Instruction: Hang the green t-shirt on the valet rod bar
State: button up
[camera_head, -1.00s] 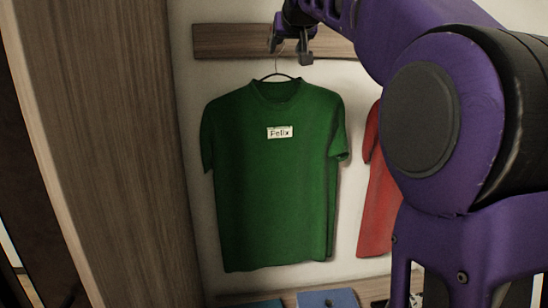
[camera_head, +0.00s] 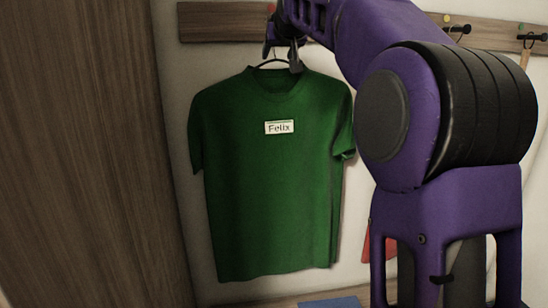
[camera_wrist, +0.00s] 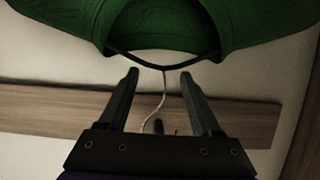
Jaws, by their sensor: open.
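The green t-shirt (camera_head: 265,190), with a white "Felix" label, hangs upright on a dark hanger (camera_head: 272,62) in front of the wall. My gripper (camera_head: 281,58) is at the hanger's top, just above the collar. In the wrist view, the open fingers of my gripper (camera_wrist: 158,75) stand either side of the hanger's thin metal hook (camera_wrist: 163,92), with visible gaps. The hook runs back toward a dark peg (camera_wrist: 158,127) on the wooden rail; their contact is unclear. The shirt's collar (camera_wrist: 165,45) lies beyond the fingertips. I see no valet rod bar.
A wooden rail (camera_head: 220,22) with dark pegs (camera_head: 458,29) crosses the wall. A tall wooden panel (camera_head: 90,140) stands close on the left. A red garment (camera_head: 378,245) shows partly behind my arm. A blue item (camera_head: 335,303) lies at the bottom edge.

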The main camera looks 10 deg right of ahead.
jog(key=shift+w+a+f, duration=0.1)
jog(key=shift+w+f, duration=0.05)
jog(key=shift+w, duration=0.45)
jog(key=shift+s, duration=0.25)
jog(key=shift+c, duration=0.6)
grip_shut()
jog(key=shift+f, duration=0.2)
